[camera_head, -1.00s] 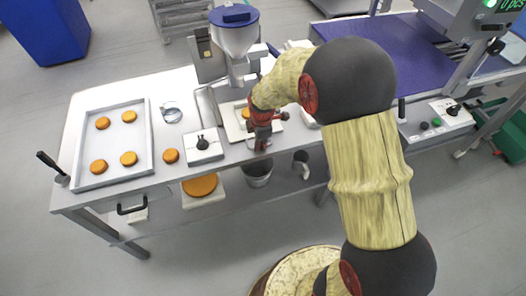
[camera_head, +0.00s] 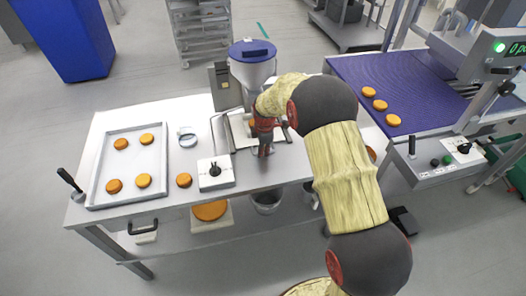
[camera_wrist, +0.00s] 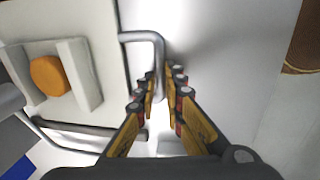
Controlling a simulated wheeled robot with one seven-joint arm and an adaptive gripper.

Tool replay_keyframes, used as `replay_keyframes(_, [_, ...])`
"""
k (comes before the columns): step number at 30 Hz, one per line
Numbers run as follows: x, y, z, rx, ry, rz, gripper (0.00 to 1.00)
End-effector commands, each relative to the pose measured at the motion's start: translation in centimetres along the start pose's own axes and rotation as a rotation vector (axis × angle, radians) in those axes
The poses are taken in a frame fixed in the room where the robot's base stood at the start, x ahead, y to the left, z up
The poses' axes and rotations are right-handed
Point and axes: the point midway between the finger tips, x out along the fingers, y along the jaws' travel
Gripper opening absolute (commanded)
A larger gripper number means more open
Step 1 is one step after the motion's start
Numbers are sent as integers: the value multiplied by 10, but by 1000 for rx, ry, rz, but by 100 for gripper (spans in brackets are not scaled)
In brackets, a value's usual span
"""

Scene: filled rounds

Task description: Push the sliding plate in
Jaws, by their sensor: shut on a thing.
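The sliding plate (camera_head: 236,130) is a pale flat piece under the hopper machine (camera_head: 252,68), largely hidden by my arm in the head view. In the wrist view the plate (camera_wrist: 100,25) fills the upper left, with an orange round (camera_wrist: 48,76) between the white walls of a holder (camera_wrist: 84,72) on it. A grey bent bar handle (camera_wrist: 142,36) stands at the plate's right edge. My gripper (camera_wrist: 162,88) is shut on this handle between its fingertips. In the head view my gripper (camera_head: 265,148) points down at the table's front side, just before the machine.
A tray (camera_head: 100,190) with several orange rounds lies at the table's left. Beside it are a loose round (camera_head: 184,180), a small clear dish (camera_head: 187,138) and a white switch box (camera_head: 216,172). Three rounds lie on the purple belt (camera_head: 350,68) at the right. A bucket (camera_head: 267,202) stands below.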

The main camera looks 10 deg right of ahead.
Motion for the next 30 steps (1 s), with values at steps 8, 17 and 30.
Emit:
replay_keyframes(8, [-2,6,0,0,0,15,18])
replay_keyframes(17, [-1,4,0,0,0,10,29])
replay_keyframes(30, [-30,4,0,0,0,12,29])
